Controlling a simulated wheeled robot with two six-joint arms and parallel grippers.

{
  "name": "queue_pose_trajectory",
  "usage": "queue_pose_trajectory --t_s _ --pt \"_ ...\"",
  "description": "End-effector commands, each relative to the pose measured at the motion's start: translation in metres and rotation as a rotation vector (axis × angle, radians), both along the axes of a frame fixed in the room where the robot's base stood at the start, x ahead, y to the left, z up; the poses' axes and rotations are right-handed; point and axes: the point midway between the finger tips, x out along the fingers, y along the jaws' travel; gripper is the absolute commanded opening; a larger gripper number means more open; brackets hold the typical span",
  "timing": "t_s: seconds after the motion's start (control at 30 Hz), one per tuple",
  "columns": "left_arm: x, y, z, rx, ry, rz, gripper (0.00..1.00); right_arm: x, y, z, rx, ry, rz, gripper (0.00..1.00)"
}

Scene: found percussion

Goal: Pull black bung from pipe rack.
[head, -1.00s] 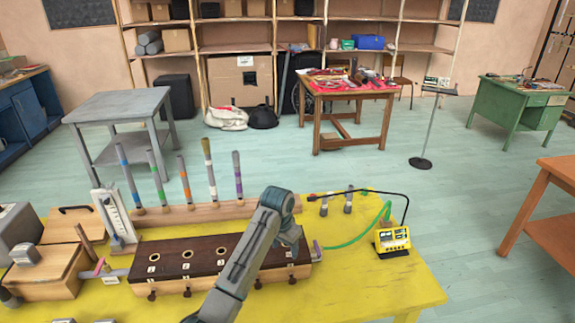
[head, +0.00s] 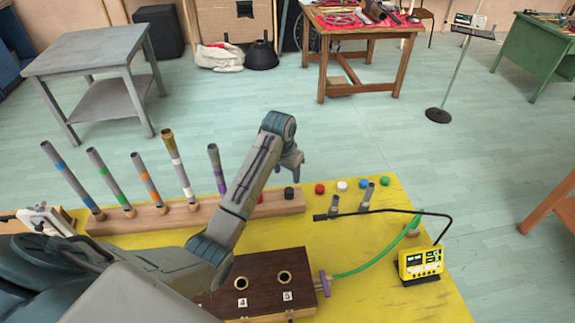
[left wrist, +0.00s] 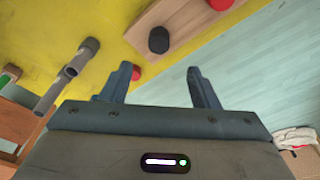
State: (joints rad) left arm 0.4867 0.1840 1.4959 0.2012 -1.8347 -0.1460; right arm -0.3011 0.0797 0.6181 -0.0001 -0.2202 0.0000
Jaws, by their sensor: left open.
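The black bung (head: 289,193) sits at the right end of the wooden pipe rack (head: 225,214), to the right of the upright pipes. In the left wrist view the bung (left wrist: 158,40) stands on the rack's end (left wrist: 185,28), beyond the gap between the fingers. My left gripper (head: 290,166) is open and empty, pointing down, and appears just above the bung in the head view. Its two fingers (left wrist: 158,78) are spread on either side of the bung's line, with clear space between. My right gripper is not in view.
Several grey pipes with coloured bands (head: 106,175) lean upward from the rack. A red bung (head: 320,188) and other coloured bungs lie to the right on the yellow table (head: 400,200). A dark wooden box (head: 262,270) and a yellow meter (head: 421,262) stand nearer.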

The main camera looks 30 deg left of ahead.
Motion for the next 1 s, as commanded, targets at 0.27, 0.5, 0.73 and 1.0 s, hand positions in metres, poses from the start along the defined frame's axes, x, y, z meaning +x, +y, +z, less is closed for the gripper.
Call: queue_pose_trajectory --t_s 0.27,0.5,0.73,1.0 --pt "0.004 -0.001 -0.038 -0.001 0.006 0.0 0.55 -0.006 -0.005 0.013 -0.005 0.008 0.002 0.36" --pt "0.01 -0.002 -0.079 0.0 0.004 0.0 0.55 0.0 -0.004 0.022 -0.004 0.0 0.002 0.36" --pt "0.014 -0.003 -0.101 0.0 0.002 -0.001 0.55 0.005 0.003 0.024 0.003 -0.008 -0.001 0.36" --pt "0.015 -0.003 -0.105 0.0 0.001 -0.001 0.55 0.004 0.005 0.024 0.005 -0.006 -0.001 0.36"
